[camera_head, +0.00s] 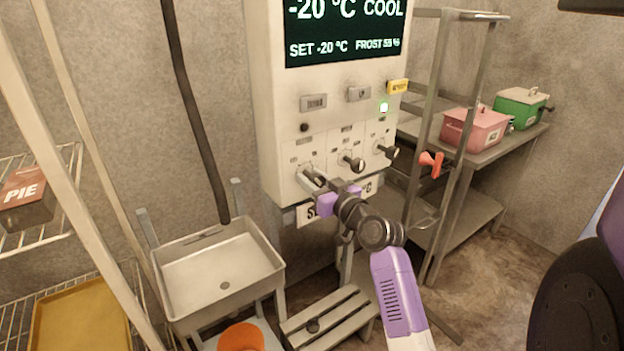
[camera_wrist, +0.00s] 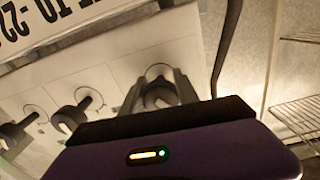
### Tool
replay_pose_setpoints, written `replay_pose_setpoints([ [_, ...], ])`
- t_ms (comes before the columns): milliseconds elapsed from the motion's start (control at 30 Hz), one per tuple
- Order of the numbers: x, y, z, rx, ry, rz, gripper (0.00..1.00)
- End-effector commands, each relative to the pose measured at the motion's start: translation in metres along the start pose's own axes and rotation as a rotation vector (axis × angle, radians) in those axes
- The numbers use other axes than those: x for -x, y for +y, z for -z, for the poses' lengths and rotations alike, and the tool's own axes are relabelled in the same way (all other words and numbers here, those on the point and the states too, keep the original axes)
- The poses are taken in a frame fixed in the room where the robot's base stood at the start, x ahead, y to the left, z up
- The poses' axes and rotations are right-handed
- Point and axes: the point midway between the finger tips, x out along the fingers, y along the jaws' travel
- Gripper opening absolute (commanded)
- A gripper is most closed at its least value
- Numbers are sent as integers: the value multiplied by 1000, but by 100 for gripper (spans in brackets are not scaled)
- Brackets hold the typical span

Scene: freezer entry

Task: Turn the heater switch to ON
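A white control panel (camera_head: 335,120) carries a row of three black-handled switches. The left switch (camera_head: 312,176), middle switch (camera_head: 352,162) and right switch (camera_head: 386,151) show in the head view; their small labels are too blurred to read, so I cannot tell which is the heater's. My gripper (camera_head: 322,190) is at the left switch. In the wrist view, which shows the panel upside down, my gripper's fingers (camera_wrist: 160,92) stand apart on either side of that switch's round base (camera_wrist: 159,73). Whether they touch its handle is unclear. The other two switches show to the left there.
A sink (camera_head: 220,275) stands at lower left and a slatted step (camera_head: 328,318) below. A metal rack with an orange handle (camera_head: 431,163) is close on the right.

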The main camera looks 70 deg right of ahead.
Motion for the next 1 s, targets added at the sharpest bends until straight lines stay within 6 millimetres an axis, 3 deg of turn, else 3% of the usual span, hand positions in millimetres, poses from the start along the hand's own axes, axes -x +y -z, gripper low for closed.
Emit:
replay_pose_setpoints([
  [33,0,0,0,0,0,0,22],
  [133,0,0,0,0,0,0,2],
  [167,0,0,0,0,0,0,0],
  [567,0,-2,1,-85,0,1,0],
  [1000,0,-4,3,-453,-1,3,0],
])
